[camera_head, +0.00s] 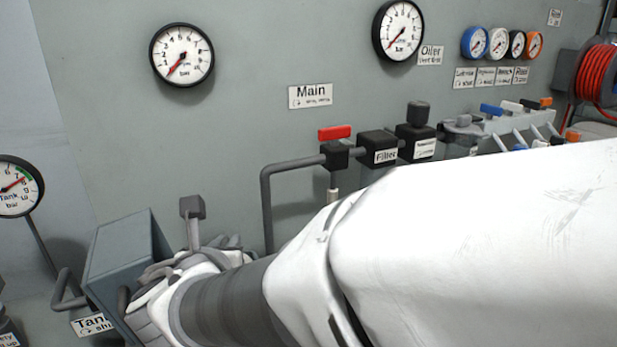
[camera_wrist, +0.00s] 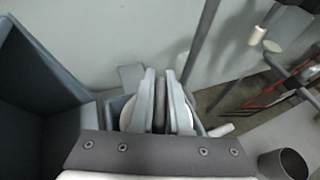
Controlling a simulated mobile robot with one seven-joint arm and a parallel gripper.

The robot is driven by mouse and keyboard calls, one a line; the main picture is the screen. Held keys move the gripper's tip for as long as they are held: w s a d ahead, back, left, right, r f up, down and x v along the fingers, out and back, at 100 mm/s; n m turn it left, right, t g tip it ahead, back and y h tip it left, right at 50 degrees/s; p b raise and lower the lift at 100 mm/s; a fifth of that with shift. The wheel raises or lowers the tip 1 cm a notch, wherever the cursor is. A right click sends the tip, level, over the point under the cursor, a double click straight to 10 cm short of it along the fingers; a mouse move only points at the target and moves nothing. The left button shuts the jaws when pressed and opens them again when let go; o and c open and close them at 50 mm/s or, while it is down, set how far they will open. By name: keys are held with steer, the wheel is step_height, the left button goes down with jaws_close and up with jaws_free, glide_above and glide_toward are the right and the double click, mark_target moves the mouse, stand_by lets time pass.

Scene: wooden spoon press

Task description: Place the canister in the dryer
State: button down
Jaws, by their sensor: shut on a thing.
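My gripper (camera_wrist: 161,88) shows in the wrist view with its two fingers close together. They are closed on a narrow dark grey part (camera_wrist: 160,112), of which only a strip shows between them. I cannot tell whether this part belongs to the canister. In the head view my arm reaches to the lower left, and my wrist hides the fingertips and what they hold. I cannot make out the canister or the dryer for certain in either view.
A blue-grey box (camera_head: 125,245) stands beside my wrist; a similar open box (camera_wrist: 35,75) fills the wrist view's left. A grey knob on a stem (camera_head: 193,207) rises behind my wrist. A pipe (camera_head: 266,195) leads to the filter block (camera_head: 378,146). An open dark cylinder (camera_wrist: 284,163) is at lower right.

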steer(key=shift+f, duration=0.15)
steer(key=c, duration=0.9)
jaws_free()
